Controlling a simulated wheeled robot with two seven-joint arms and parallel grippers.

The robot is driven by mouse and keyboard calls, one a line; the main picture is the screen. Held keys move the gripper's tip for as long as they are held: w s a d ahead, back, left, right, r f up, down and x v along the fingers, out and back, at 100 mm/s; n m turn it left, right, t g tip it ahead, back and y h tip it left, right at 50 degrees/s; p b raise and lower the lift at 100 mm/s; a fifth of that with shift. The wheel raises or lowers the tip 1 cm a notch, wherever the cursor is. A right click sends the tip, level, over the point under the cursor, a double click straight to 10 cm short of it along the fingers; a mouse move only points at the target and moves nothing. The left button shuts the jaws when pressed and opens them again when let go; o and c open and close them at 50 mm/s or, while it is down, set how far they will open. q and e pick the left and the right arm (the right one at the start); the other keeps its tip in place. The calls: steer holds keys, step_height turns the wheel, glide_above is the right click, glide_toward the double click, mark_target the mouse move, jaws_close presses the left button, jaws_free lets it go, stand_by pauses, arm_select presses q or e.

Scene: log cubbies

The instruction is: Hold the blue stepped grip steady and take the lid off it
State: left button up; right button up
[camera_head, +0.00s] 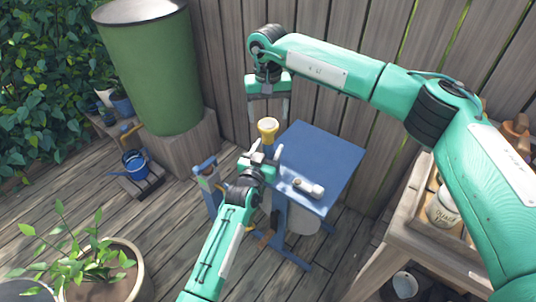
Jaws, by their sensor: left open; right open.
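A yellow lid (268,125) sits upright on top of a narrow blue body, which I take to be the blue stepped grip (270,147), at the left side of a blue table (328,150). My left gripper (259,158) is open right at the blue grip, below the lid, and covers its lower part. I cannot tell whether its fingers touch the grip. My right gripper (268,108) is open and empty, pointing down just above the yellow lid and apart from it.
A white cylinder (308,188) lies on the table's front part. The table's right and back top is clear. A wooden fence stands behind. A wooden bench with a white jar (443,207) is at right. A green barrel (150,70) and blue watering can (134,163) are at left.

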arm_select(q)
jaws_close()
arm_select(e)
steer(key=shift+c, duration=0.4)
steer(key=a+y, duration=0.1)
steer(key=a, duration=0.1)
steer(key=s+a+m+y, duration=0.1)
steer(key=a+y, duration=0.1)
steer(key=s+a+r+m+y, duration=0.1)
steer(key=a+y, duration=0.1)
steer(key=shift+c, duration=0.2)
steer(key=s+a+r+m+y, duration=0.2)
steer(key=s+a+m+y, duration=0.2)
steer(key=s+m+y, duration=0.15)
steer(key=m+t+h, duration=0.3)
steer(key=m+t, duration=0.8)
steer(key=m, duration=1.2)
glide_toward(273, 134)
steer(key=x, duration=1.2)
steer(key=shift+w+a+f, duration=0.15)
steer(key=shift+w+a, duration=0.05)
